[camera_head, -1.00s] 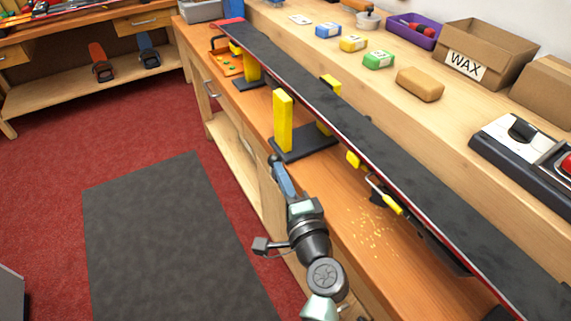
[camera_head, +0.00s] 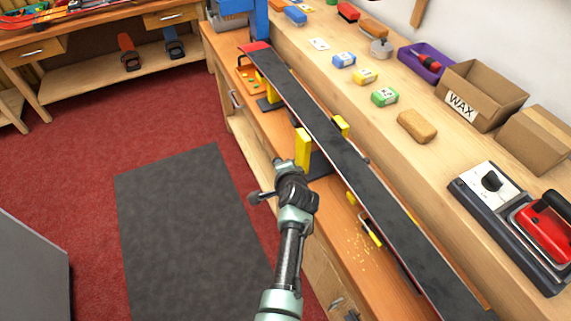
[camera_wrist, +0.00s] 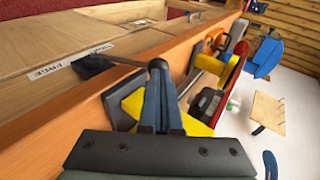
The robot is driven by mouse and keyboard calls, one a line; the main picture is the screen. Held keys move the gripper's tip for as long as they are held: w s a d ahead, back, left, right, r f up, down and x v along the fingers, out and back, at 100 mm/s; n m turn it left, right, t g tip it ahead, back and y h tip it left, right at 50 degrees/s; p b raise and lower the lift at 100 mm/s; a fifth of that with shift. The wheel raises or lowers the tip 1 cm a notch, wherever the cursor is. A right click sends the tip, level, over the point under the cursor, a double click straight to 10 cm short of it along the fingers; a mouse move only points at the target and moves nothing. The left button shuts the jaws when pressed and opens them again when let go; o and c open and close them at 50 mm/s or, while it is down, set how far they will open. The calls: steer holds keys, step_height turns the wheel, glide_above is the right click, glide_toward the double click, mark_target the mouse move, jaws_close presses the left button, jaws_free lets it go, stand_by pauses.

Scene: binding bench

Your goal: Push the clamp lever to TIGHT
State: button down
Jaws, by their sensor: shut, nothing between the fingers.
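The clamp lever (camera_wrist: 128,62) shows in the wrist view as a dark arm with a round knob, sticking out from the bench's front face. Beside its base are two white labels: one (camera_wrist: 45,72) seems to read FREE, the other (camera_wrist: 98,47) is too small to read surely. My gripper (camera_wrist: 160,78) is shut and empty, its blue fingers close by the knob; I cannot tell whether they touch it.
A long dark ski (camera_head: 350,170) with a red edge lies across the yellow supports on the bench. A red iron (camera_head: 545,232), a WAX box (camera_head: 478,95) and wax blocks (camera_head: 385,96) are on the back shelf. The floor mat (camera_head: 190,220) is clear.

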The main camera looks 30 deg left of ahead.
mark_target(274, 160)
steer(key=a, duration=0.1)
steer(key=w+a+g+h+b, duration=0.1)
steer(key=w+a+h, duration=0.1)
steer(key=shift+w+a+f+g+b, duration=0.1)
steer(key=shift+w+f+g+b, duration=0.2)
steer(key=shift+g+b, duration=0.1)
steer(key=a+b, duration=0.1)
steer(key=w+a+b, duration=0.1)
steer(key=b, duration=0.1)
steer(key=shift+w+f+g+h, duration=0.2)
steer(key=shift+f+g+h, duration=0.1)
steer(key=shift+h, duration=0.1)
steer(key=shift+a, duration=0.15)
steer(key=shift+r, duration=0.15)
